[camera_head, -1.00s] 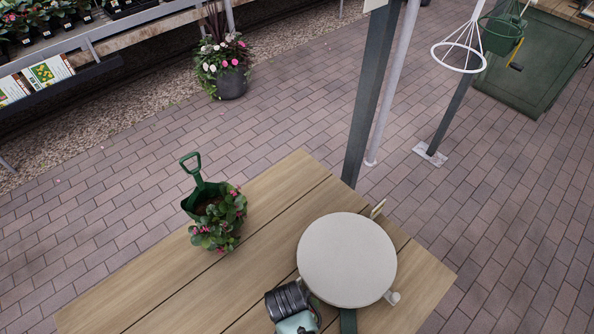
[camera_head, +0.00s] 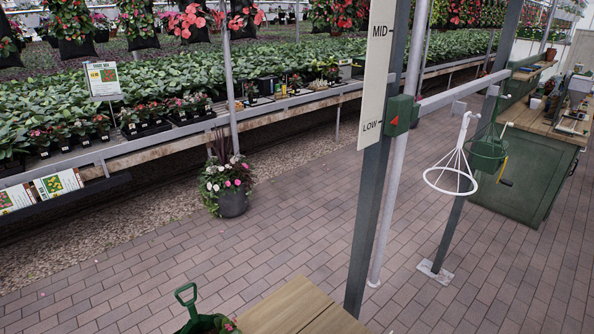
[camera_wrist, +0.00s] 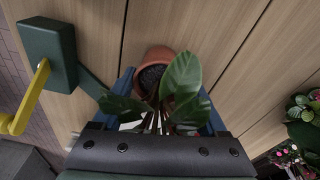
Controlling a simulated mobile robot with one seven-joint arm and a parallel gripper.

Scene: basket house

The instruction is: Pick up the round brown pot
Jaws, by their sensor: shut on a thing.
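The round brown pot (camera_wrist: 160,55) is terracotta-coloured, with dark soil and a plant with broad green leaves (camera_wrist: 183,78). It shows in the wrist view between the blue fingers of my gripper (camera_wrist: 167,92), above the wooden planks. My gripper is shut on the pot. The leaves hide much of the pot's near side and the finger contact. I cannot tell how far the pot is from the planks. Neither the pot nor my gripper shows in the head view.
A dark post (camera_head: 366,210) rises behind. In the wrist view, a green box (camera_wrist: 47,52) with a yellow handle is left; flowering plants (camera_wrist: 305,110) are right.

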